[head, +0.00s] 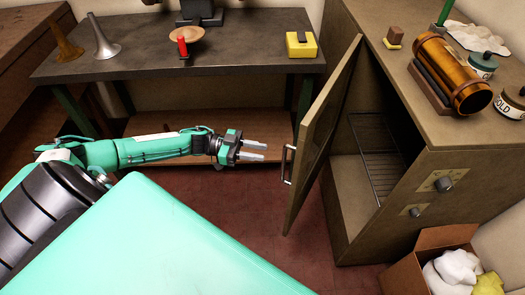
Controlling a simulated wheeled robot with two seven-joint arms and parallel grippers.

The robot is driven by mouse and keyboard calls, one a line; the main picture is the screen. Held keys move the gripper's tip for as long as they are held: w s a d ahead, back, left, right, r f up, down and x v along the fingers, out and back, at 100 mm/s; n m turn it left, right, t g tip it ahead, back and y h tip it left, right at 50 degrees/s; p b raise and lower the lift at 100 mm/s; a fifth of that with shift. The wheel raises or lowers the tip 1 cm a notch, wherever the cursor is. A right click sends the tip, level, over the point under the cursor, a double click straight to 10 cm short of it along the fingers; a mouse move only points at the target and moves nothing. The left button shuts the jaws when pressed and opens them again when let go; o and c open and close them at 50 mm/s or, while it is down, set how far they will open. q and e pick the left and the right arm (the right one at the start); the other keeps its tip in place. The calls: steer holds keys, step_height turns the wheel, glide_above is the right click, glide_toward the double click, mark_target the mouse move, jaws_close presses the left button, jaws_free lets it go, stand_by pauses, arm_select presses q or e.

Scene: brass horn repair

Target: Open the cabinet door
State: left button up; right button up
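The cabinet (442,170) stands at the right, an olive-brown box with two knobs on its front. Its door (322,140) is swung well open toward the left, so the inside and a wire rack (377,155) show. The door's metal handle (287,164) is on its left face near the free edge. My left gripper (264,151) is to the left of the handle, with its two fingers spread apart and nothing between them. A gap shows between the fingertips and the handle. My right gripper is not in view.
A cardboard box (408,262) with cloths sits at lower right. Red floor (250,205) is clear left of the door.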

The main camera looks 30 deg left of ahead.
arm_select(q)
steer(key=v, duration=0.8)
steer(key=shift+w+a+b, duration=0.25)
steer(key=shift+a+b, duration=0.15)
stand_by(0.5)
